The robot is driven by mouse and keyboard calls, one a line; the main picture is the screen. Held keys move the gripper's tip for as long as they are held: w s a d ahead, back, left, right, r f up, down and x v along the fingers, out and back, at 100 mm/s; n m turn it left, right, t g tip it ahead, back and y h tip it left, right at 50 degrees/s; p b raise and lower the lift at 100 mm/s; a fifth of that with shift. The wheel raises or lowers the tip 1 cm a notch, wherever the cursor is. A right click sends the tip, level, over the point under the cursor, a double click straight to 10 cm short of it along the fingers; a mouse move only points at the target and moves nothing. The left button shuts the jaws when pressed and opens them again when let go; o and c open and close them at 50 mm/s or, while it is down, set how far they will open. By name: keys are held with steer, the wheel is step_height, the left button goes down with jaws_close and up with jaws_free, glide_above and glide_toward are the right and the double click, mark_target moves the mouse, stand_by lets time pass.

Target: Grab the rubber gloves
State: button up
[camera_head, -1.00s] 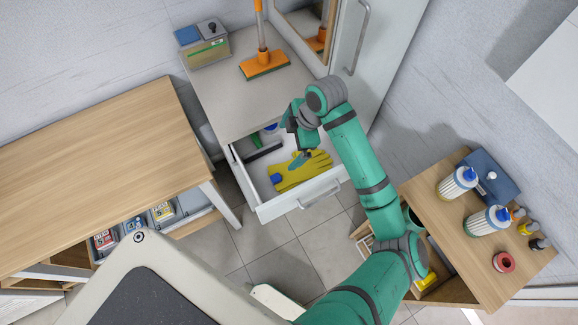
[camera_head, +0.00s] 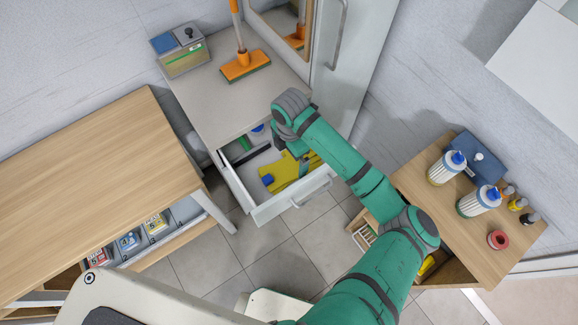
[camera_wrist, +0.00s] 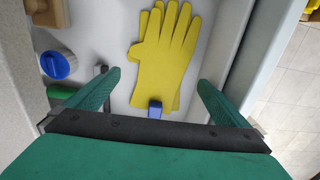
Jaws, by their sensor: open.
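The yellow rubber gloves (camera_head: 292,172) lie flat in the open white drawer (camera_head: 262,214), partly hidden by my arm in the head view. In the wrist view the gloves (camera_wrist: 166,58) lie with fingers toward the top and cuffs toward my gripper (camera_wrist: 152,92). My gripper is open and empty, its two green fingers on either side of the cuff end. A small blue object (camera_wrist: 155,108) sits at the cuff end; it also shows in the head view (camera_head: 267,180). In the head view my gripper is over the drawer, mostly hidden behind my wrist.
A blue-capped item (camera_wrist: 58,64), a wooden block (camera_wrist: 48,12) and a green item (camera_wrist: 62,92) share the drawer. The drawer's front wall (camera_wrist: 232,52) is close to the right finger. A side table (camera_head: 470,232) with bottles stands right, a wooden desk (camera_head: 95,190) left.

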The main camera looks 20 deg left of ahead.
mark_target(290, 167)
steer(key=shift+f, duration=2.65)
steer(key=c, duration=0.9)
